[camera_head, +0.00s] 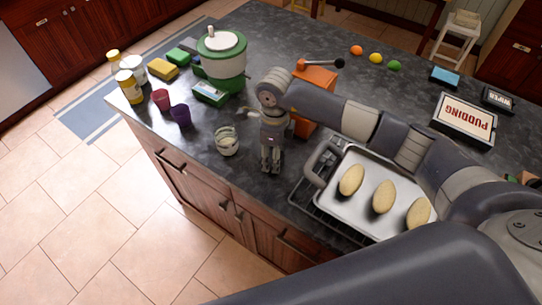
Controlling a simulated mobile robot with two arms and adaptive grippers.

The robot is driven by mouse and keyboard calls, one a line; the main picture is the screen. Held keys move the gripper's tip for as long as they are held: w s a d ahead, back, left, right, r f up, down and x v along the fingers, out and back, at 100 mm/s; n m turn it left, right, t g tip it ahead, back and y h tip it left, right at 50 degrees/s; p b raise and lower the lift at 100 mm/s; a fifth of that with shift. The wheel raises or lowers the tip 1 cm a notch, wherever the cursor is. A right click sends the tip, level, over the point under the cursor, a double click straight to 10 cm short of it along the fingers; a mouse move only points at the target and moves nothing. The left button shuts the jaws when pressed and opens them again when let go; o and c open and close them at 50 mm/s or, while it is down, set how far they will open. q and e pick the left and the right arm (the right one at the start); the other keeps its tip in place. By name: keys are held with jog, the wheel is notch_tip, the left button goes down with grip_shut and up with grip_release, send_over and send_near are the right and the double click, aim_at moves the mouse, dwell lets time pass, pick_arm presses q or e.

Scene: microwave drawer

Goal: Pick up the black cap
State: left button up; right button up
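I cannot clearly make out a black cap. A small dark piece (197,71) sits beside the green-and-white pot at the back left, too small to identify. My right gripper (270,168) points down over the counter, between a small glass jar (227,145) and the metal baking tray. Its fingers look close together, but whether they are open or shut is unclear. I see nothing held in it. My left gripper is not in view.
The dark counter (215,112) holds a green-and-white pot (222,58), jars (130,86), cups (180,114) and an orange grinder (316,78). The baking tray (335,195) holds several oval pieces. A pudding box (465,118) lies at the right. Counter between grinder and fruit is clear.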

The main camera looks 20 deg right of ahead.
jog(key=shift+r, duration=0.15)
jog(key=shift+r+b, duration=0.55)
jog(key=shift+b, duration=0.05)
jog(key=shift+s+a+r+b, duration=0.1)
jog(key=shift+r+b, duration=0.25)
jog(key=shift+r, duration=0.15)
jog(key=shift+s+a+r+b, duration=0.1)
jog(key=shift+r+b, duration=0.25)
jog(key=shift+r, duration=0.1)
jog(key=s+a+r+b, duration=0.1)
jog(key=s+a+b, duration=0.3)
jog(key=s+a, duration=0.6)
jog(key=shift+s+a+r+b, duration=0.2)
jog(key=shift+s+r+b, duration=0.2)
jog(key=shift+s, duration=0.35)
